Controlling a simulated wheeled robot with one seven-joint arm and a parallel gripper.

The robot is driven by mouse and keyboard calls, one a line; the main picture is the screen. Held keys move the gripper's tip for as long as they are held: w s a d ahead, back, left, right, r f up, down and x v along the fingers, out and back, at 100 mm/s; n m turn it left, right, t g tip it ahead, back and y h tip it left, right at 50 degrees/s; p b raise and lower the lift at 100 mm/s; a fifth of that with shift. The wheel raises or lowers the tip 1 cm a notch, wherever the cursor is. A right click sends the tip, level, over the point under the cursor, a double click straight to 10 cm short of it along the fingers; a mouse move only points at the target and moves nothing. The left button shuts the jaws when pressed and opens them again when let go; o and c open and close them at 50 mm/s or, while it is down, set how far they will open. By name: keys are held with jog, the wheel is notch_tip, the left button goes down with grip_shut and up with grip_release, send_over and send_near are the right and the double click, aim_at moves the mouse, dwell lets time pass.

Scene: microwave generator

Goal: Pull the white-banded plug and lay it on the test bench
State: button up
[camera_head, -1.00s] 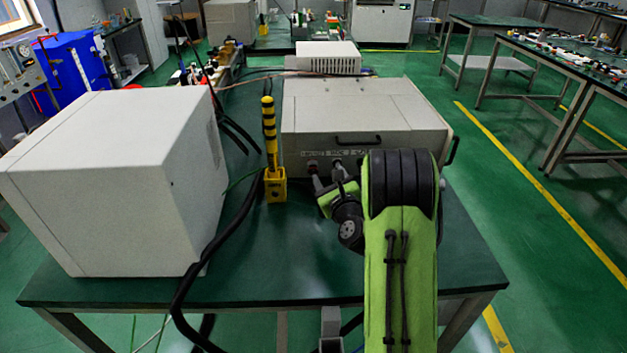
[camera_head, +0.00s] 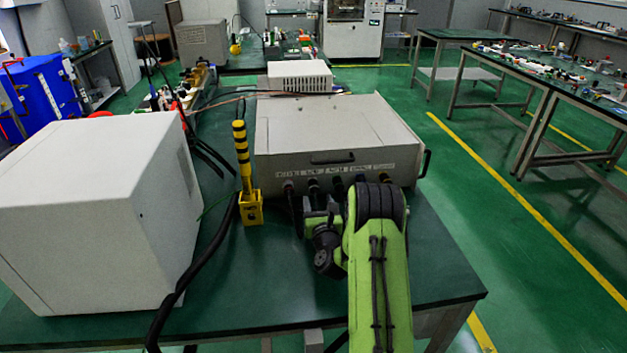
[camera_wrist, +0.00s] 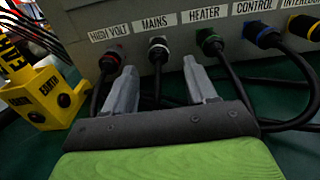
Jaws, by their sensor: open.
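The white-banded plug (camera_wrist: 158,47) sits in the MAINS socket on the front of the grey generator box (camera_head: 335,135), with its black cable hanging down. My gripper (camera_wrist: 158,67) is open and empty just in front of and below this plug. One finger is on each side of the cable, and the fingertips stop short of the plug body in the picture. I cannot tell whether they touch anything. In the head view my arm hides most of the gripper. The green test bench (camera_head: 440,265) has a bare top at the right front.
A red-banded plug (camera_wrist: 110,60) is left of the white-banded one; a green-banded plug (camera_wrist: 209,40) and blue plug (camera_wrist: 262,34) are right. Their cables hang close to the fingers. A yellow EARTH block (camera_wrist: 48,101) stands at left. A large white cabinet (camera_head: 85,215) fills the bench's left.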

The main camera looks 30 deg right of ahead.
aim_at(314, 193)
jog(key=shift+w+d+r+p, duration=0.15)
jog(key=shift+w+p, duration=0.25)
jog(key=shift+p, duration=0.2)
jog(key=shift+w+d+r+p, duration=0.15)
jog(key=shift+w+p, duration=0.25)
jog(key=shift+p, duration=0.2)
jog(key=p+x, duration=0.3)
jog(key=x, duration=0.1)
jog(key=shift+w+f, duration=0.1)
jog(key=shift+f, duration=0.2)
grip_shut()
jog(key=shift+s+a+f+b, duration=0.1)
jog(key=shift+s+f+b, duration=0.1)
jog(key=shift+b, duration=0.2)
jog(key=shift+b+v, duration=1)
jog(key=shift+v, duration=0.25)
jog(key=shift+s+a+r+b, duration=0.1)
jog(key=shift+s+a+b, duration=0.05)
jog(key=shift+s+b, duration=0.3)
jog(key=shift+s+a+b, duration=0.3)
jog(key=shift+s+b, duration=0.2)
jog(key=shift+b, duration=0.55)
